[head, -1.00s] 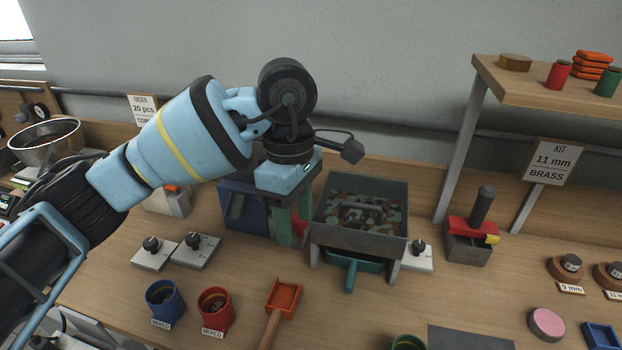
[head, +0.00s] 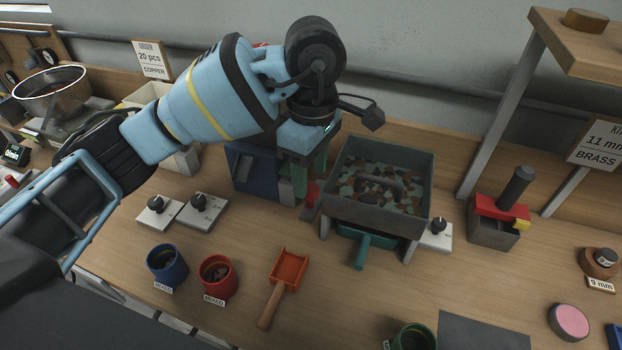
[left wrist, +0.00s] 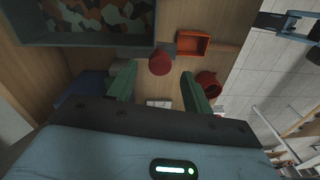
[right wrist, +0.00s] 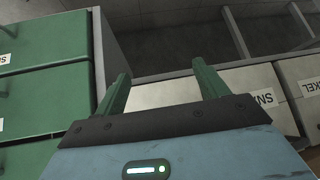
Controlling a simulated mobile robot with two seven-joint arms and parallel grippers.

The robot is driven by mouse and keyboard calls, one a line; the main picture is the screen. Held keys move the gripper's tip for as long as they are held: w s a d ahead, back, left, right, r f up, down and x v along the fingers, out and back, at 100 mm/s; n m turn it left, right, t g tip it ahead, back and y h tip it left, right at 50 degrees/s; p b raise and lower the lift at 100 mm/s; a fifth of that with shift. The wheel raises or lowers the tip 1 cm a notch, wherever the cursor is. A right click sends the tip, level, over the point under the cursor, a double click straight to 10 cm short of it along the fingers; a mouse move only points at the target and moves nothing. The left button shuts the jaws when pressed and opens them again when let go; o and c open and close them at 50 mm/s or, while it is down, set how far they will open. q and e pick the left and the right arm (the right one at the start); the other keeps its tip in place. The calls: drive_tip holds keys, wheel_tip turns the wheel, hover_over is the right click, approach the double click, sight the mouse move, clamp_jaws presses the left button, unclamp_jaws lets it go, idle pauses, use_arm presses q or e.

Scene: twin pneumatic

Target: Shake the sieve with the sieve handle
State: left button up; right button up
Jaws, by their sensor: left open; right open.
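The sieve is a grey open box (head: 379,213) on legs in the middle of the head view, with mottled brown and teal pieces inside. A red knob (head: 311,194), possibly the sieve handle, stands at its left side; I cannot tell if they are joined. My left gripper (head: 308,172) is open, pointing down beside the sieve's left wall. In the left wrist view the red knob (left wrist: 160,64) appears between the fingers but apart from them, and the sieve (left wrist: 95,40) is at upper left. My right gripper (right wrist: 161,72) is open and empty, away from the bench top.
A teal tray (head: 364,248) sits under the sieve. A blue block (head: 252,172) is behind my left gripper. Blue (head: 167,263) and red cups (head: 218,275) and an orange scoop (head: 288,270) stand in front. Green drawers (right wrist: 45,95) are near my right gripper.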

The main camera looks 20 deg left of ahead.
sight(314, 191)
use_arm(q)
drive_tip(key=shift+f, duration=1.25)
drive_tip(key=shift+c, duration=0.4)
clamp_jaws()
